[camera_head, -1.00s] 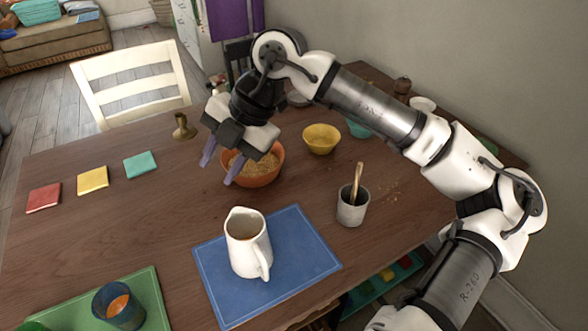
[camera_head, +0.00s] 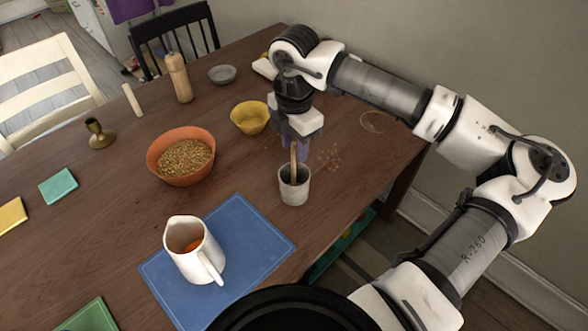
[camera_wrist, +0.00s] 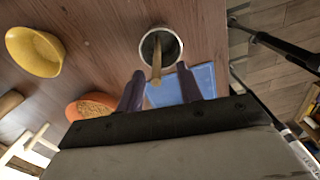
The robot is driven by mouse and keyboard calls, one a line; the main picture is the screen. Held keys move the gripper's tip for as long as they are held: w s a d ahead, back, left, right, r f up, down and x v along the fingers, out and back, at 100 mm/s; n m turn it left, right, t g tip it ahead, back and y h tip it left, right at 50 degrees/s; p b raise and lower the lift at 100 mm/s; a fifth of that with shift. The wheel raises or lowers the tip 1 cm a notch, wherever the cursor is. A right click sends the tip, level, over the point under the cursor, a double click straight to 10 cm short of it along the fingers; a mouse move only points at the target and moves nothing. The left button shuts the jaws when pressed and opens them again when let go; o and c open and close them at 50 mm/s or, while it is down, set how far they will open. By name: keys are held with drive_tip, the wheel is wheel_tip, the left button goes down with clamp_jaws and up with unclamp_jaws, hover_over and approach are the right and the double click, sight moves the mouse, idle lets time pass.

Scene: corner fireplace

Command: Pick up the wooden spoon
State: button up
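The wooden spoon (camera_head: 293,160) stands in a grey cup (camera_head: 294,190) on the wooden table, its handle sticking up out of the rim. My gripper (camera_head: 297,146) is above and just behind the cup, pointing down. In the wrist view the purple fingers of my gripper (camera_wrist: 160,88) are apart. The spoon's handle (camera_wrist: 156,66) shows in the gap between them, with space on both sides. The cup (camera_wrist: 161,38) lies beyond the fingertips. The spoon's lower end is hidden inside the cup.
A white pitcher (camera_head: 193,252) stands on a blue mat (camera_head: 258,238) left of the cup. An orange bowl of grain (camera_head: 160,164) and a yellow bowl (camera_head: 249,118) are farther back. Crumbs (camera_head: 330,157) lie right of the cup. The table edge is close on the right.

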drive_tip(key=p, duration=0.2)
hover_over(294, 183)
drive_tip(key=shift+w+f, duration=0.15)
drive_tip(key=shift+f, duration=1.3)
drive_tip(key=shift+w+f, duration=0.1)
drive_tip(key=shift+f, duration=1.3)
clamp_jaws()
